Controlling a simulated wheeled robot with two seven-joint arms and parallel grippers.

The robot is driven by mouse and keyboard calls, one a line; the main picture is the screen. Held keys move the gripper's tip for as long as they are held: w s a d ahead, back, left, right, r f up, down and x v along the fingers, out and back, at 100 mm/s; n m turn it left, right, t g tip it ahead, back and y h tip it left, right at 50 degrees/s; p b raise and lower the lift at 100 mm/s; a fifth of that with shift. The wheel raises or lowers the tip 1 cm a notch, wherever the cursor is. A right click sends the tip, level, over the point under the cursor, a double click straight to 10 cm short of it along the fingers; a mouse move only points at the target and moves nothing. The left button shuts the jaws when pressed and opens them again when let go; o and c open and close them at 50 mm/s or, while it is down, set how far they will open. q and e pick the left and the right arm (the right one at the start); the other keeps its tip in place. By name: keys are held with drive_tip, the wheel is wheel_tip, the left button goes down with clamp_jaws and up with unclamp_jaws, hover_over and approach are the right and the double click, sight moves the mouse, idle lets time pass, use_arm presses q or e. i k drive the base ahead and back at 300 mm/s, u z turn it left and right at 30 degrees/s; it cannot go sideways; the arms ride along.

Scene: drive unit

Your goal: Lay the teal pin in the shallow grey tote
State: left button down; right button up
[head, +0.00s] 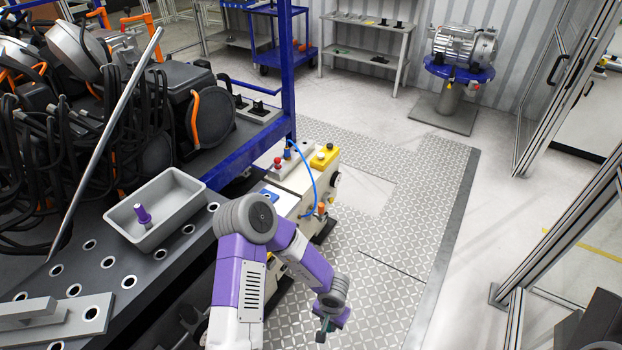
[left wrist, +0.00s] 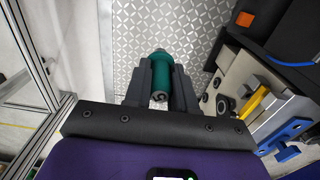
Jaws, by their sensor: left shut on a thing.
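The teal pin (left wrist: 162,73) is upright in the left wrist view, clamped between the two dark fingers of my left gripper (left wrist: 160,85). In the head view my left gripper (head: 325,327) hangs over the diamond-plate floor at the lower middle, and only a small bit of teal shows there. The shallow grey tote (head: 180,226) stands on the dark perforated bench to the left, apart from the gripper. My right gripper is not in view.
A beige machine unit (head: 297,176) with a blue hose and a yellow box (head: 323,157) stands between bench and floor plate. A blue frame post (head: 289,80) rises behind. A grey block (head: 45,322) lies on the bench's near left. The bench around the tote's front is clear.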

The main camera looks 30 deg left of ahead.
sight(176, 205)
drive_tip(key=i, duration=1.9)
drive_tip(key=u, duration=2.55)
